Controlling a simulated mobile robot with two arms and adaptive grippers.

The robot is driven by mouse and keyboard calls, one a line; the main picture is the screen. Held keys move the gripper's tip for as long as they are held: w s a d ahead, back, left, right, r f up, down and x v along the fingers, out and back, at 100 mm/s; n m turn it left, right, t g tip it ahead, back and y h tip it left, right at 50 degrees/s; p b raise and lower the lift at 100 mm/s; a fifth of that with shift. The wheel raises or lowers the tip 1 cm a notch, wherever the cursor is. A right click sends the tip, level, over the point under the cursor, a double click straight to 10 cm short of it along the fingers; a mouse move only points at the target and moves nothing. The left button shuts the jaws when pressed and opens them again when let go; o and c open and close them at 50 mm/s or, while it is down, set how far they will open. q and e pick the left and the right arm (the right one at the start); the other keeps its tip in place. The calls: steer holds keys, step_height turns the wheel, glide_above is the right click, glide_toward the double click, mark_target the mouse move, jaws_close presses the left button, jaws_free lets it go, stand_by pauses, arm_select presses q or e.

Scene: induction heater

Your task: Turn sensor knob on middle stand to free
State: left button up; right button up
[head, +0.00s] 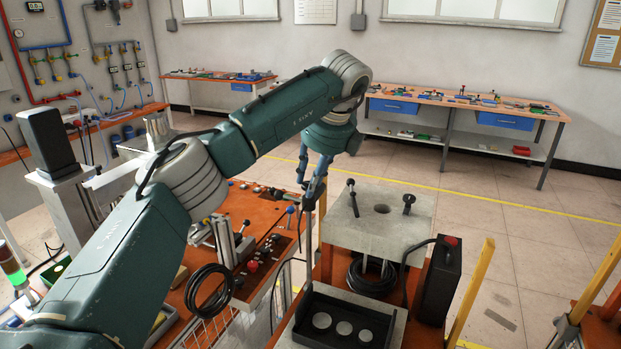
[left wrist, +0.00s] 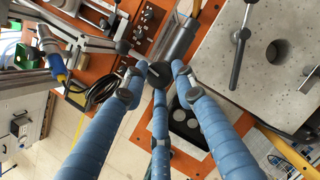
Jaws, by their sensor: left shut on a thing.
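My left gripper (head: 312,184) reaches over to the left edge of the stone-topped stand (head: 350,232). In the left wrist view its three blue fingers (left wrist: 158,82) close around a small dark knob (left wrist: 160,71), which they partly hide. A thin bar with a ball end lies just left of the knob in that view. A grey metal cylinder (left wrist: 181,38) lies beyond the fingertips. I cannot read any marking on the knob, nor tell which way it is set. My right gripper is in neither view.
Black levers (head: 408,203) stand on the stone top. A black box with a red button (head: 439,280) is on its right, and a black tray (head: 343,325) in front. An orange bench (head: 232,207) with levers and cable coils lies left. Open floor lies behind.

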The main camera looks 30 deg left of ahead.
arm_select(q)
steer(key=shift+w+r+n+g, duration=0.1)
steer(key=shift+n+g, duration=0.2)
steer(key=shift+n, duration=0.5)
steer(key=shift+p, duration=0.3)
steer(key=o, duration=1.2)
steer(key=shift+c, duration=0.2)
steer(key=v, duration=1.2)
steer(key=shift+d, duration=0.15)
